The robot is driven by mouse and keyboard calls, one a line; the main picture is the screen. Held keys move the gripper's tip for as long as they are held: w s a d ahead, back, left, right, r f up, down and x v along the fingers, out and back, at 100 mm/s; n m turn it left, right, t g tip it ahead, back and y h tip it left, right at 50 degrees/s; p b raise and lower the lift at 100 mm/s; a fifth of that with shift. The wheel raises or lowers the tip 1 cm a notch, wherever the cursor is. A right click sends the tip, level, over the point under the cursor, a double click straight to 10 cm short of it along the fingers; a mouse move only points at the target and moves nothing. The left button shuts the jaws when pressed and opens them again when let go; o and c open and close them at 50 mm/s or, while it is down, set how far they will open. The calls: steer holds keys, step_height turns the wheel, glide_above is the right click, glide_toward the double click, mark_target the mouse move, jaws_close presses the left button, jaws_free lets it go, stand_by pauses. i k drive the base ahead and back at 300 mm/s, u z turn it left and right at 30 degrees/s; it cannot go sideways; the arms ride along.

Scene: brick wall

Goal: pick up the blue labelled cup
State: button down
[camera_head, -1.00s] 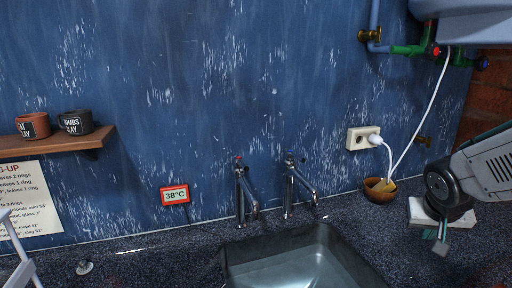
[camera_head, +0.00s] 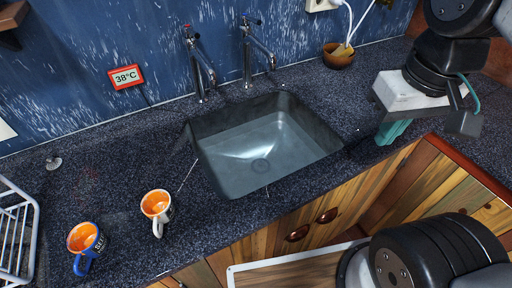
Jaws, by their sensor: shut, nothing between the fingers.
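A blue cup (camera_head: 95,247) with an orange inside stands upright on the dark counter at the lower left. Its handle points toward the bottom of the picture, and light lettering shows on its right side, too small to read. A whitish cup (camera_head: 164,214) with an orange inside and a white handle stands to its right, with a dark mark on its side. My gripper (camera_head: 393,132), with teal fingers under a white body, is shut and empty at the right of the sink, far from both cups.
The sink (camera_head: 204,165) lies between my gripper and the cups, with two taps behind it. A white wire rack (camera_head: 30,212) stands at the left edge, close to the blue cup. A brown bowl (camera_head: 338,61) is at the back right. Counter between whitish cup and wall is mostly clear.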

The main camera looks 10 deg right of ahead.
mark_target(85, 239)
steer(key=u, duration=1.75)
